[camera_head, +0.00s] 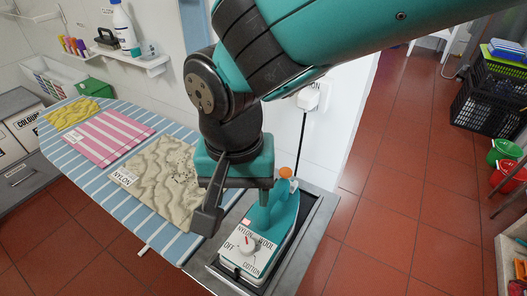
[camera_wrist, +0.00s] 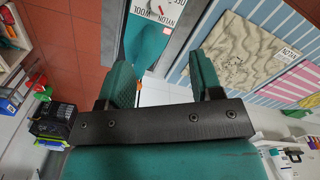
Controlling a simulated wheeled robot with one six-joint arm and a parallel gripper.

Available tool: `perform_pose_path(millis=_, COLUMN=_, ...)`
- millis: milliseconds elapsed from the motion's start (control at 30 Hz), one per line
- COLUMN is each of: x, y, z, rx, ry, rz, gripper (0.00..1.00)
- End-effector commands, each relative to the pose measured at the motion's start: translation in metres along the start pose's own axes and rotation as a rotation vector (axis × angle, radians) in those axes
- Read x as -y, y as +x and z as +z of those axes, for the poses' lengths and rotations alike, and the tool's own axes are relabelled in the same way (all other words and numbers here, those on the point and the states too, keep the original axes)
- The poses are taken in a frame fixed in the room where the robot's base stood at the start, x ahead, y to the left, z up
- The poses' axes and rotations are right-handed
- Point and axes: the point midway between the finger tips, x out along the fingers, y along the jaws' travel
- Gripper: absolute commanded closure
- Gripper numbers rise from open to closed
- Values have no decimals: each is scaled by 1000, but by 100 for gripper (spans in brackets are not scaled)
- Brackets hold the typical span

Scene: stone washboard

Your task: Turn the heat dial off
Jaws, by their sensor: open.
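A teal iron (camera_head: 284,215) sits on a metal rest at the right end of the ironing board. Its white dial plate faces up, marked OFF, NYLON, WOOL and COTTON. The round heat dial (camera_head: 249,246) has a red mark that seems to be on its upper side, toward NYLON and WOOL; its exact setting is too small to tell. The dial also shows at the top edge of the wrist view (camera_wrist: 156,8), partly cut off. My gripper (camera_head: 236,207) is open and empty, above and to the left of the iron, apart from the dial. Its fingers (camera_wrist: 162,82) are spread.
The striped ironing board (camera_head: 112,165) holds a beige NYLON cloth (camera_head: 160,178), a pink striped cloth (camera_head: 104,138) and a yellow cloth (camera_head: 72,113). A plug and cord (camera_head: 307,98) are on the wall behind the iron. Open tiled floor lies to the right.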

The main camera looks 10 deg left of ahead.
Motion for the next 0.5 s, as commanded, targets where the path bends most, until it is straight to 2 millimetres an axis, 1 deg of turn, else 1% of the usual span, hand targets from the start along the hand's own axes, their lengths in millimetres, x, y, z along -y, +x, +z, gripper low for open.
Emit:
perform_pose_path(millis=33, x=0, y=-2, z=0, rx=1, ry=85, rz=1, gripper=41)
perform_pose_path(millis=100, x=0, y=-2, z=1, rx=0, ry=191, rz=1, gripper=41)
perform_pose_path(millis=200, x=-1, y=0, z=1, rx=1, ry=280, rz=1, gripper=41)
perform_pose_path(millis=367, x=-1, y=10, z=1, rx=1, ry=313, rz=3, gripper=41)
perform_pose_path(millis=467, x=-1, y=25, z=2, rx=3, ry=311, rz=5, gripper=41)
perform_pose_path(millis=500, x=-2, y=33, z=2, rx=3, ry=311, rz=6, gripper=41)
